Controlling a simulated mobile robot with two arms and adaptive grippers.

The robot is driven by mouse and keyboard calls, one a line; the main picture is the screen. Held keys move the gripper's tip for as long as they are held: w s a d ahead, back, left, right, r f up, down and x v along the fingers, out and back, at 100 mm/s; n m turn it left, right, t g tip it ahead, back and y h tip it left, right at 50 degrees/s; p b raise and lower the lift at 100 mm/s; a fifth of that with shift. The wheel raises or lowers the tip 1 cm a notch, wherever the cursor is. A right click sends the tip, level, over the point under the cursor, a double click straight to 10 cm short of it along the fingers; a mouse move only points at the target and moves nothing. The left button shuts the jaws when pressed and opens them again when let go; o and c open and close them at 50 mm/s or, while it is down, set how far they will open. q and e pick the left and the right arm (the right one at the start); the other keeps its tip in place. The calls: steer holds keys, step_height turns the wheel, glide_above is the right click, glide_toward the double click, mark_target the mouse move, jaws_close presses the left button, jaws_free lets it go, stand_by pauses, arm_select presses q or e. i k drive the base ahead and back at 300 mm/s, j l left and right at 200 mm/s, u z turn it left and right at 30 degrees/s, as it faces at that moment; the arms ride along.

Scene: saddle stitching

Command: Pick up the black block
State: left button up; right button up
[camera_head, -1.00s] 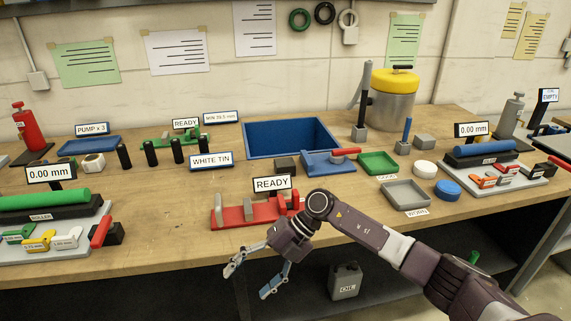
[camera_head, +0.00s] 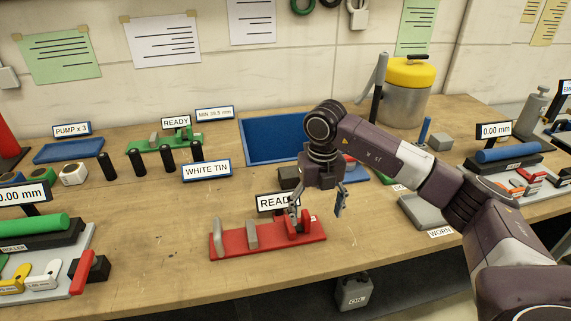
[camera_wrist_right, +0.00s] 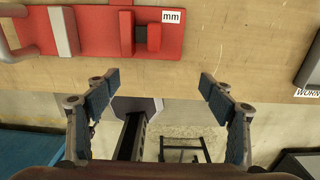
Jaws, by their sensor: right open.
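A dark, near-black block (camera_head: 289,177) sits on the bench behind the READY sign, just left of my right gripper's wrist, which hides part of that area. My right gripper (camera_head: 318,208) is open and empty, pointing down over the front of the bench, close to the right end of the red fixture and in front of the dark block. In the right wrist view the gripper (camera_wrist_right: 158,85) has its fingers spread with nothing between them, over the bench's front edge. The block cannot be made out in that view. My left gripper is not in view.
The red fixture (camera_head: 270,241) with upright pieces stands at the bench's front; it also shows in the wrist view (camera_wrist_right: 92,40). A blue tray (camera_head: 262,128) lies behind the block. Several black cylinders (camera_head: 137,162) stand left.

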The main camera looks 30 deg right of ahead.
mark_target(288, 178)
steer(key=i+l, duration=0.15)
steer(key=i, duration=0.25)
steer(key=i+l, duration=0.15)
steer(key=i, duration=0.3)
